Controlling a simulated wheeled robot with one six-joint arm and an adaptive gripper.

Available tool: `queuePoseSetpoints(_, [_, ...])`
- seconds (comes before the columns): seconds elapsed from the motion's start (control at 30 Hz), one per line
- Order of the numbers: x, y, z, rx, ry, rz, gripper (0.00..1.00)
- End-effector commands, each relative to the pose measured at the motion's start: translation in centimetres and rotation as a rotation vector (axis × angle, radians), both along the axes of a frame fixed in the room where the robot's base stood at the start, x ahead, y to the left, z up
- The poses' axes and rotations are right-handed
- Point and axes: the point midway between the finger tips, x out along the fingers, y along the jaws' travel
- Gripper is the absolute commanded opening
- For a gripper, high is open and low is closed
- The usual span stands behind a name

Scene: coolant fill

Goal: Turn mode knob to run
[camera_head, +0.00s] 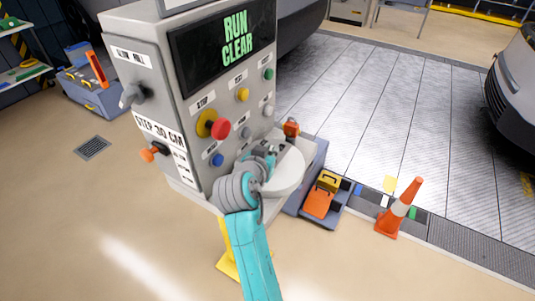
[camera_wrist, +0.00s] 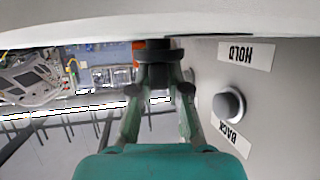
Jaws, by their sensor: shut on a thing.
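The grey control cabinet (camera_head: 150,75) has a screen (camera_head: 222,45) reading "RUN CLEAR". My gripper (camera_head: 272,152) is low at the cabinet's front, by the white rounded ledge (camera_head: 287,175). In the wrist view my gripper (camera_wrist: 157,72) is shut on a dark round knob-like piece (camera_wrist: 155,45), with a bit of orange (camera_wrist: 138,50) beside it. I cannot tell for certain that this is the mode knob, and its pointer direction is hidden. A "HOLD" label (camera_wrist: 246,55) appears upside down to the right, above a grey button (camera_wrist: 229,103) with a "BACK" label (camera_wrist: 231,134).
A red mushroom button (camera_head: 220,128) on yellow and several coloured buttons sit on the panel. A grey handle (camera_head: 132,95) and an orange knob (camera_head: 150,153) stick out at left.

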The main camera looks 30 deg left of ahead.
Motion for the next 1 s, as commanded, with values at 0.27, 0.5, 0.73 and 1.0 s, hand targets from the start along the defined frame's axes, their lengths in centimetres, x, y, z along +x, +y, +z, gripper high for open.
queuePoseSetpoints(0.27, [-0.05, 0.09, -0.04, 0.0, 0.002, -0.16, 0.0])
queuePoseSetpoints(0.5, [-0.02, 0.01, -0.1, -0.001, 0.003, -0.226, 0.0])
queuePoseSetpoints(0.73, [-0.02, -0.02, -0.19, -0.001, 0.004, -0.24, 0.0])
queuePoseSetpoints(1.0, [-0.02, -0.04, -0.22, -0.001, 0.005, -0.24, 0.0])
